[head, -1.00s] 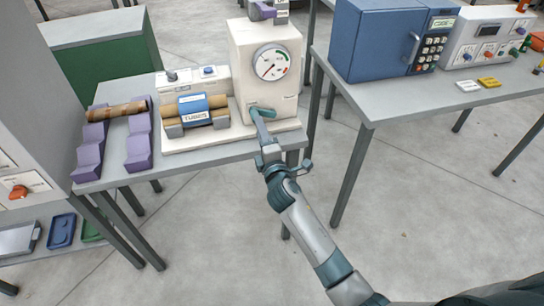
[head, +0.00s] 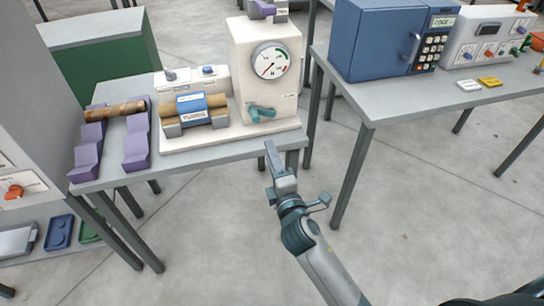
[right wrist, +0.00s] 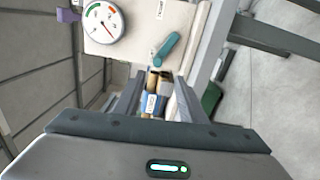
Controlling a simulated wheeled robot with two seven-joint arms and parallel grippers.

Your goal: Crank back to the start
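The teal crank (head: 262,113) is on the lower front of the white winder (head: 250,60), below its round gauge (head: 270,61). The gauge has green and red marks on its rim. In the right wrist view, the crank (right wrist: 167,49) lies slantwise on the white face, beyond the fingers. My right gripper (head: 271,160) is in front of the winder's base near the table edge, apart from the crank. In the right wrist view, its fingers (right wrist: 157,95) stand apart with nothing gripped between them. My left gripper is not in view.
A wrapped brown roll (head: 195,108) lies in a cradle beside a "TUBES" label. Another brown tube (head: 117,109) rests on purple stands (head: 137,150). A blue cabinet (head: 375,40) with a keypad stands on the right table (head: 400,100). Bare floor lies between the tables.

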